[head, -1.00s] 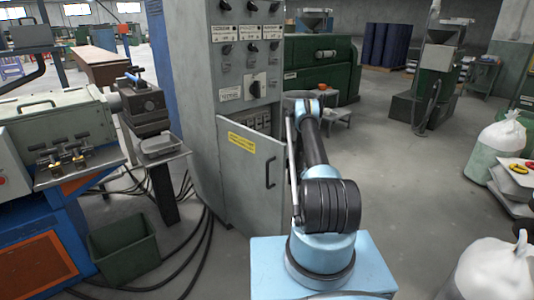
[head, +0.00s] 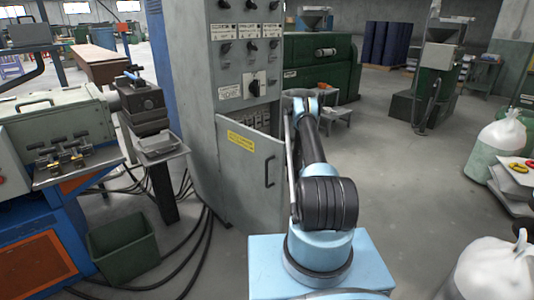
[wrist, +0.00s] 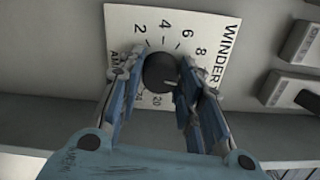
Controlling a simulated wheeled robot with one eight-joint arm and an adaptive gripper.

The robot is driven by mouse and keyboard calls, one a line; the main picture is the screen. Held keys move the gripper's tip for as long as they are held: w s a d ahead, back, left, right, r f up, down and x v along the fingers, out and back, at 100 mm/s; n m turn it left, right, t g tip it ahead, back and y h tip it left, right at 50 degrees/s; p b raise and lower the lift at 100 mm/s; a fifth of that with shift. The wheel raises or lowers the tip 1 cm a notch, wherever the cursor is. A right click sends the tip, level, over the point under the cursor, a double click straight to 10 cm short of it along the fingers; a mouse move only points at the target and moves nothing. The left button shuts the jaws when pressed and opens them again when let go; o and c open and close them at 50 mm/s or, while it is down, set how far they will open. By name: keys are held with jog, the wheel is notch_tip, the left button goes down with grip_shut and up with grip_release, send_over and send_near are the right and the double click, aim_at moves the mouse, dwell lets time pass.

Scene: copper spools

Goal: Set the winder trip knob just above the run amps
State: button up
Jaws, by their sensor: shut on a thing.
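The winder trip knob (wrist: 160,71) is a dark round knob in the middle of a white dial plate (wrist: 208,24) in the wrist view. The plate reads "WINDER" and carries printed numbers such as 2, 4, 6, 8 and 20; some marks are hidden by my fingers. A pale mark shows at the knob's lower right edge. My gripper (wrist: 158,80) is shut on the knob, one blue-grey finger on each side. In the head view the grey control cabinet (head: 193,90) stands ahead, its lower door open. My arm hides the gripper there.
The open cabinet door (head: 250,185) with its yellow label stands left of my arm. Grey boxes (wrist: 290,90) sit right of the dial. A green bin (head: 124,247) and cables lie at left. Floor at right is clear up to white sacks (head: 500,145).

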jog(key=shift+s+f+n, duration=0.1)
jog(key=shift+n, duration=0.7)
jog(key=o, duration=1.1)
jog(key=shift+v, duration=3.7)
